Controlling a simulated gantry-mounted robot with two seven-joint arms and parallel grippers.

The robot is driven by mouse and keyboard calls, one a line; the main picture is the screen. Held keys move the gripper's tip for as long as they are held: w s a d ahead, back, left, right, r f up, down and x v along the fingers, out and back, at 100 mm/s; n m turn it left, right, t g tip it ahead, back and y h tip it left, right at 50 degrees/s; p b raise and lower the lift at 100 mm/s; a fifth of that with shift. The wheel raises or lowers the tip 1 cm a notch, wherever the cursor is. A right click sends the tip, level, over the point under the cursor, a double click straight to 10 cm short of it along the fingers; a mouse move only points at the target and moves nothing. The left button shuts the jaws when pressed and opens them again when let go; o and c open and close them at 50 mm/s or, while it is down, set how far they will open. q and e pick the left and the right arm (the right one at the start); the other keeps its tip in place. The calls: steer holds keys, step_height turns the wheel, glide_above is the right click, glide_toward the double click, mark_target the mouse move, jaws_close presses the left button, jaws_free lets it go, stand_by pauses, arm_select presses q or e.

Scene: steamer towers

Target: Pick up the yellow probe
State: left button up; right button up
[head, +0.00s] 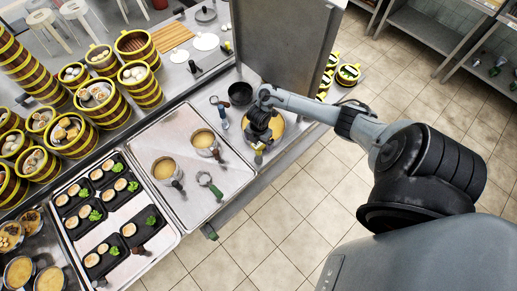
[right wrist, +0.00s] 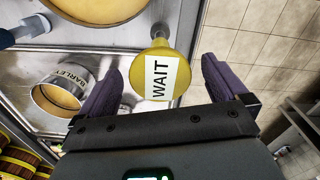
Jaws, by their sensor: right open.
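The yellow probe (right wrist: 153,72) has a round yellow head with a white label reading WAIT and a metal stem. It lies between the spread fingers of my right gripper (right wrist: 160,65) in the right wrist view, apart from both. In the head view the yellow probe (head: 259,149) shows just below my right gripper (head: 259,138), beside a pot of tan liquid (head: 278,127) partly hidden by the gripper. My right gripper is open and empty. My left gripper is not seen.
A dark pot (head: 240,93) stands behind. A tall metal panel (head: 290,45) rises close by the right arm.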

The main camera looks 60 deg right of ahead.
steer(key=shift+f, duration=2.5)
steer(key=c, duration=1.3)
